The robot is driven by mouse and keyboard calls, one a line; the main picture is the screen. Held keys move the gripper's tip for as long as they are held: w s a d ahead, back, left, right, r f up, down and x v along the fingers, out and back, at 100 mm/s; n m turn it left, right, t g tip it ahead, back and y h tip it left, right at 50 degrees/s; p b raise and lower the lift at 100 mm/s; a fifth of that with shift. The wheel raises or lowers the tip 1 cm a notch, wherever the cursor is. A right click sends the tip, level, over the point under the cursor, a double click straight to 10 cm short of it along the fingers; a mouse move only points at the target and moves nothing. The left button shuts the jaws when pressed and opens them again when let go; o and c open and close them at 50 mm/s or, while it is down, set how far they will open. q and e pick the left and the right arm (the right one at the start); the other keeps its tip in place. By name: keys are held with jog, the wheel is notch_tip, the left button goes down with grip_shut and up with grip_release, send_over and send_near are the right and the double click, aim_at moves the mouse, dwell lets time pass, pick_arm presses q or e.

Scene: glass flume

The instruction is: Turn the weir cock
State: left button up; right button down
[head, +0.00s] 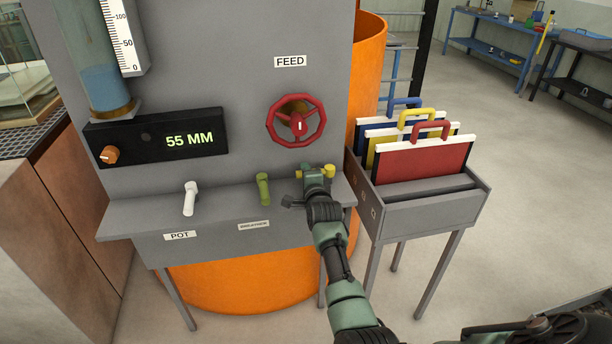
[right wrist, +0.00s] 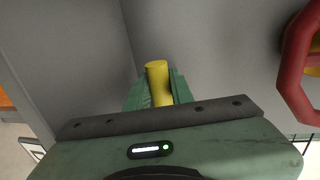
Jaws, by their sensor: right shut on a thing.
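Three cocks stand on the grey ledge: a white one (head: 190,198) over the POT label, a green one (head: 263,188) over a label too small to read, and a yellow one (head: 328,171) at the right. Any label for the yellow cock is hidden by my arm, so I cannot read which is the weir cock. My right gripper (head: 313,177) is at the yellow cock and covers its middle. In the right wrist view, the yellow handle (right wrist: 157,80) sits between the green fingers (right wrist: 156,94), which are shut on it. My left gripper is not in view.
A red FEED handwheel (head: 296,120) is just above my right gripper. A display (head: 158,138) reads 55 MM, beside a gauge tube (head: 103,90). A grey rack (head: 437,212) with coloured boards stands close at the right. Open floor lies beyond it.

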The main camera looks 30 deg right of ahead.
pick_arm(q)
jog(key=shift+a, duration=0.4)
pick_arm(e)
jog(key=c, duration=1.2)
grip_release()
jog(key=shift+w, duration=0.1)
jog(key=shift+c, duration=0.2)
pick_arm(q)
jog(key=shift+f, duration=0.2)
pick_arm(e)
jog(key=shift+v, duration=3.9)
jog(key=shift+f, duration=0.15)
